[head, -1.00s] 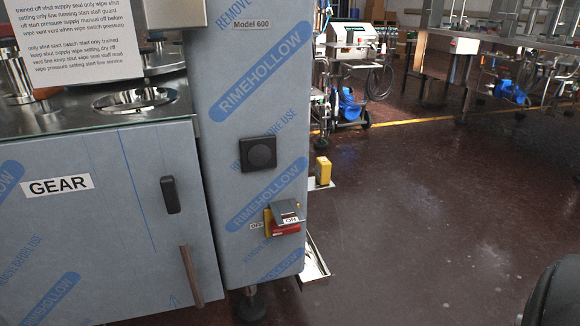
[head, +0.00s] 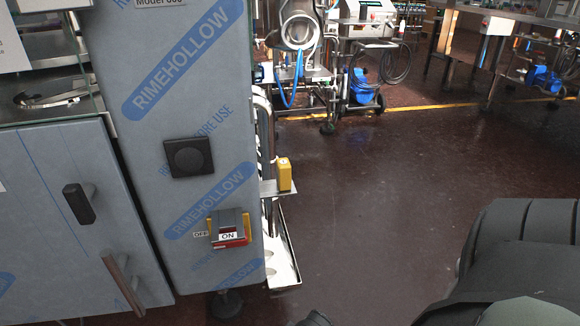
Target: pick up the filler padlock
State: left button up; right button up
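A small yellow block (head: 284,174), which looks like the padlock, stands upright on a narrow metal ledge (head: 268,188) at the right side of the filler. Its shackle cannot be made out. On the filler's wrapped front panel (head: 190,110) is a red and yellow switch (head: 230,229) with a grey handle, labelled ON, with OFF to its left. My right arm shows as dark links at the lower right, well apart from the yellow block. Neither gripper can be made out; a small dark piece at the bottom edge is too cropped to identify.
A metal tray (head: 283,258) juts from the filler's side below the ledge. A black button (head: 188,157) and door handles are on the front. Dark red floor (head: 390,190) is clear to the right. Wheeled equipment and blue pumps (head: 362,88) stand behind.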

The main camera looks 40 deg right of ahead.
aim_at(283, 166)
jog(key=l, duration=0.45)
jog(key=k+l+u, duration=0.1)
jog(key=l, duration=0.4)
jog(key=k+l, duration=0.1)
jog(key=l, duration=0.35)
jog(key=l+u, duration=0.1)
jog(key=l, duration=0.35)
jog(key=k+l, duration=0.15)
jog(key=l, duration=0.3)
jog(key=u, duration=0.05)
